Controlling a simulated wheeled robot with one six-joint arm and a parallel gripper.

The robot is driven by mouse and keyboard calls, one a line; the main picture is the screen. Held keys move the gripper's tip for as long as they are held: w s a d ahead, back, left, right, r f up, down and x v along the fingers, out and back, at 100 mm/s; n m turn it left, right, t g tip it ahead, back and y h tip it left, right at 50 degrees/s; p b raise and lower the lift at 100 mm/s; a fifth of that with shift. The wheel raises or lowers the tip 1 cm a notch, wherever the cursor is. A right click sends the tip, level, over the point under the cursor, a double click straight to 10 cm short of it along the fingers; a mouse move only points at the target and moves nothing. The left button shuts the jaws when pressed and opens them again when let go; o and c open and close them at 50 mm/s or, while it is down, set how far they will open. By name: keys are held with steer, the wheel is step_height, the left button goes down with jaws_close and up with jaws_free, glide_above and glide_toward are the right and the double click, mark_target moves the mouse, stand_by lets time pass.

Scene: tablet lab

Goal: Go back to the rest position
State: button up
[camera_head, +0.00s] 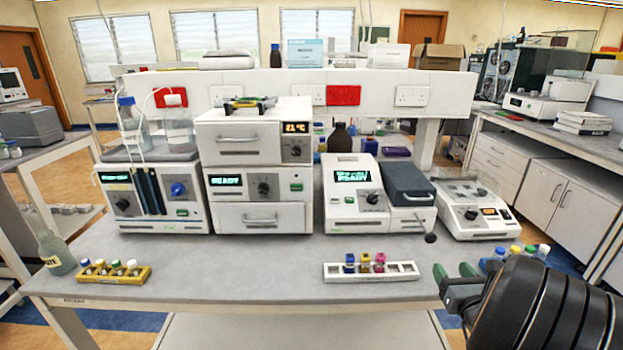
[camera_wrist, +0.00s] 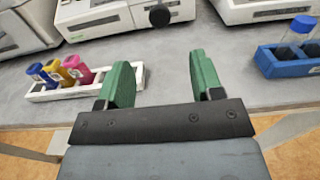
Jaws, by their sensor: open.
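My gripper (camera_head: 454,275) is at the right front of the grey bench in the head view, with my dark arm behind it. Its green fingers stand apart in the wrist view (camera_wrist: 156,85), with only bare bench between them. A white rack (camera_head: 372,272) with blue, yellow and magenta-capped vials (camera_head: 364,262) stands left of the gripper. The rack also shows at the left in the wrist view (camera_wrist: 88,86). A blue rack (camera_wrist: 283,66) with a blue-capped tube stands to the right of the gripper in the wrist view; in the head view my arm partly hides it.
A yellow rack (camera_head: 113,274) with several capped vials and a glass bottle (camera_head: 55,253) stand at the bench's left. Several white instruments (camera_head: 352,193) line the back of the bench (camera_head: 240,270). The middle front of the bench is clear. A side counter (camera_head: 540,135) is at right.

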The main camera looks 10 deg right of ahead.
steer(key=s+a+f+n+g+y, duration=0.1)
steer(key=a+f+n+g+y, duration=0.15)
steer(key=a+n, duration=0.35)
steer(key=s+a+f+n+g+y+p, duration=0.1)
steer(key=a+n+g+y, duration=0.35)
steer(key=n, duration=0.25)
steer(key=s+a+f+n+g+y, duration=0.1)
steer(key=a+f+n+g+y, duration=0.15)
steer(key=a+n, duration=0.35)
steer(key=s+a+r+n+g+h+p, duration=0.1)
steer(key=a+r+n+g+h+p, duration=0.1)
steer(key=a+r+n, duration=0.3)
steer(key=s+a+r+n+g+h+p, duration=0.1)
steer(key=a+r+n, duration=0.4)
steer(key=n, duration=0.9)
steer(key=s+a+g+h, duration=0.1)
steer(key=h, duration=0.1)
steer(key=shift+s+a+n+h+p, duration=0.25)
steer(key=shift+s+n+h+p, duration=0.05)
steer(key=shift+h+p, duration=0.05)
